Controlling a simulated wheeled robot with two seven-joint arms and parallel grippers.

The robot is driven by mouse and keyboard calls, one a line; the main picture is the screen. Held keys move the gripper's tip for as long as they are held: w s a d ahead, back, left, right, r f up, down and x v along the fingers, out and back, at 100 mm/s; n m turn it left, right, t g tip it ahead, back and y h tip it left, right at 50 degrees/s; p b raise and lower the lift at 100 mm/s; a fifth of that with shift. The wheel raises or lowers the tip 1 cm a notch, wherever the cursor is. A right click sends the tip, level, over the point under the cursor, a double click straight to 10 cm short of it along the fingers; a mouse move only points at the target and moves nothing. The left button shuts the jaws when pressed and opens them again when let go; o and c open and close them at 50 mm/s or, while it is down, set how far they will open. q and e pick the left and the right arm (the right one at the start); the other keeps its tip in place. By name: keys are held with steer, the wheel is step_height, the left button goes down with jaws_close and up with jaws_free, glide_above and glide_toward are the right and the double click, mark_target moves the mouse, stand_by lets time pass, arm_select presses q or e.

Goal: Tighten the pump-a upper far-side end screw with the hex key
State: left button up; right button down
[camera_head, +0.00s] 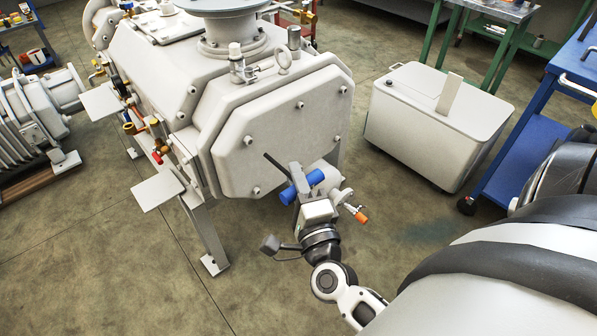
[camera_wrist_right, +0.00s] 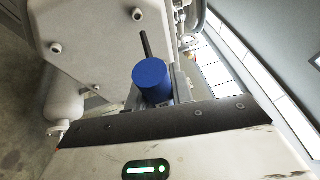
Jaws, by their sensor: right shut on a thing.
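The pump (camera_head: 290,125) is a large pale grey housing with an eight-sided end plate facing me. Several screw heads stand along the plate's rim, one at its upper right (camera_head: 343,89) and one at its upper middle (camera_head: 300,105). My right gripper (camera_head: 302,187) is shut on the blue handle of the hex key (camera_head: 316,176). The key's dark shaft points up and left across the plate's lower part, with its tip apart from the visible screws. The wrist view shows the blue handle (camera_wrist_right: 152,77) and shaft, with a screw (camera_wrist_right: 137,14) beyond. My left gripper is out of view.
A small valve with an orange tip (camera_head: 361,215) is close to the right of my right gripper. A pale lidded box (camera_head: 435,125) stands to the right, beside a blue cart (camera_head: 530,145). Pump legs and a side plate (camera_head: 158,190) stand at left. Floor in front is open.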

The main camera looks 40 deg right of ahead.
mark_target(278, 164)
steer(key=shift+w+a, duration=0.1)
steer(key=shift+w, duration=1)
steer(key=shift+w+a+p, duration=0.1)
steer(key=shift+w+p, duration=0.25)
steer(key=shift+w, duration=1.1)
arm_select(q)
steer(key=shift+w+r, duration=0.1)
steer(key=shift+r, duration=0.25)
steer(key=shift+p, duration=0.3)
arm_select(e)
steer(key=shift+w, duration=0.2)
